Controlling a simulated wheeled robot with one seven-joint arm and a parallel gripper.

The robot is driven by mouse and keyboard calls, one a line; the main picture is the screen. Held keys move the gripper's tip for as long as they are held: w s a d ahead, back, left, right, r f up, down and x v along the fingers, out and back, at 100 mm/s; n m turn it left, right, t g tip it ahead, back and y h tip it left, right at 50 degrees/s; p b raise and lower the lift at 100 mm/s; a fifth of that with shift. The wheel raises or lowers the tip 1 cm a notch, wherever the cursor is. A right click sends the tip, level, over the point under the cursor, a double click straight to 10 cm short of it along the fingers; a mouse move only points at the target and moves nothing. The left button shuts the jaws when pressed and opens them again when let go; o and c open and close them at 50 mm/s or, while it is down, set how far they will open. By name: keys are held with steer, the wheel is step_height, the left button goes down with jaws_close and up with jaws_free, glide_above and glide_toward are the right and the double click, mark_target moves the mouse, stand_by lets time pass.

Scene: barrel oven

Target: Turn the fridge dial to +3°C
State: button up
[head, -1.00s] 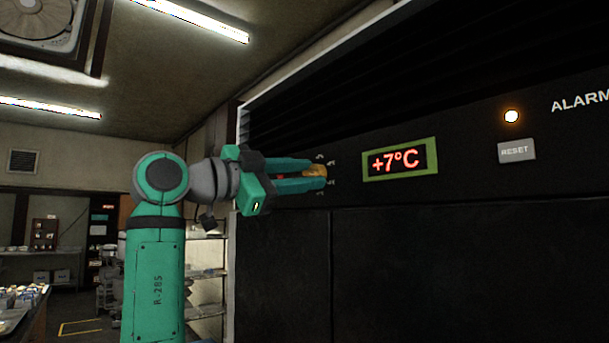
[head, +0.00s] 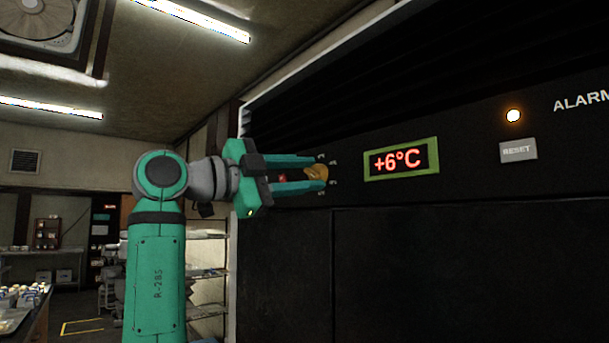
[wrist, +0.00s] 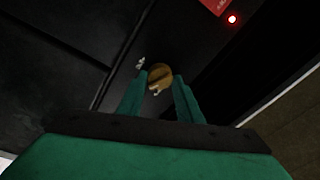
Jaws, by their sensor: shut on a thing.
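The fridge dial (head: 317,172) is a small brass-coloured knob on the black panel, with pale marks around it. My gripper (head: 312,174) is shut on it, one finger on each side. In the wrist view the dial (wrist: 159,76) sits between my two green fingertips (wrist: 160,82), and the panel looks tilted. The green-framed display (head: 401,159), right of the dial, reads +6°C in red. The fingers hide part of the dial's edge and some marks.
Right of the display are a lit orange alarm lamp (head: 513,116) and a grey RESET button (head: 518,150). Dark vent slats (head: 400,85) run above the panel. A shelf rack (head: 207,280) stands behind my arm. A counter with items (head: 25,300) is at the lower left.

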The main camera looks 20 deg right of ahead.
steer(key=shift+f, duration=0.15)
steer(key=o, duration=1)
steer(key=v, duration=1)
steer(key=shift+s+a, duration=0.1)
steer(key=shift+a, duration=0.3)
